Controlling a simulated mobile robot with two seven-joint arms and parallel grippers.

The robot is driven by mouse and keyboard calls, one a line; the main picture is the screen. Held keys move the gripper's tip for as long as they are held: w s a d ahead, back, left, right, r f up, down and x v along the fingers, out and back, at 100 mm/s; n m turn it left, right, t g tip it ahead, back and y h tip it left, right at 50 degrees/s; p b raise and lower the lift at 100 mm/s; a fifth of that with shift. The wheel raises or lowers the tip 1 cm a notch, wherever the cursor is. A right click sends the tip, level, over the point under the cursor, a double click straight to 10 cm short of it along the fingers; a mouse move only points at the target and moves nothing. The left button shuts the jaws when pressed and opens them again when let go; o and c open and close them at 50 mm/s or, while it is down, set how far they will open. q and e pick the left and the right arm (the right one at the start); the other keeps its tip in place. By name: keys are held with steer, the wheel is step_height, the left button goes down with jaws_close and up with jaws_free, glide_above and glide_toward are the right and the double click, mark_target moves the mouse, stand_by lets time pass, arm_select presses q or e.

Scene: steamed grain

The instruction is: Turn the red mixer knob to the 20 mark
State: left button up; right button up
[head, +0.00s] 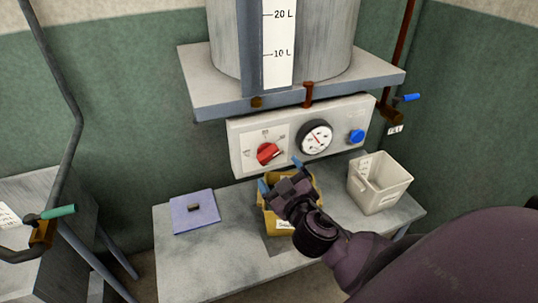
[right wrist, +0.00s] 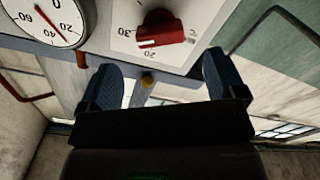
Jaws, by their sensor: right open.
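The red mixer knob (head: 267,153) sits on the left part of the white control panel, and also shows at the top of the right wrist view (right wrist: 165,30). In that view the dial appears upside down, with the 20 mark (right wrist: 150,53) below the knob and a 30 to its left. A white line shows on the knob's left end there; the exact mark it points to is hard to tell. My right gripper (head: 280,174) is open and empty, below and in front of the knob, apart from it. It also shows in the wrist view (right wrist: 165,78). My left gripper is not in view.
A round gauge (head: 314,137) and a blue button (head: 356,136) are right of the knob. A tank shelf (head: 215,95) overhangs the panel. A yellow bin (head: 270,222) is under my right gripper; a white bin (head: 378,188) and purple mat (head: 193,222) share the table.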

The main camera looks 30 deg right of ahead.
mark_target(271, 158)
steer(key=x, duration=0.5)
steer(key=shift+w+p, duration=0.25)
steer(key=shift+p, duration=0.1)
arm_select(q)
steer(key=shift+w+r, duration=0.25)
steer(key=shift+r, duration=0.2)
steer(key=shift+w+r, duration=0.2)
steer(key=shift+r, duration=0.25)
arm_select(e)
steer(key=shift+x, duration=0.85)
steer(key=shift+d, duration=0.1)
steer(key=shift+c, duration=0.4)
steer(key=c, duration=0.8)
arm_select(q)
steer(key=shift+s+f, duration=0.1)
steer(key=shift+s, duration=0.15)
arm_select(e)
steer(key=shift+c, duration=0.2)
steer(key=shift+n, duration=0.3)
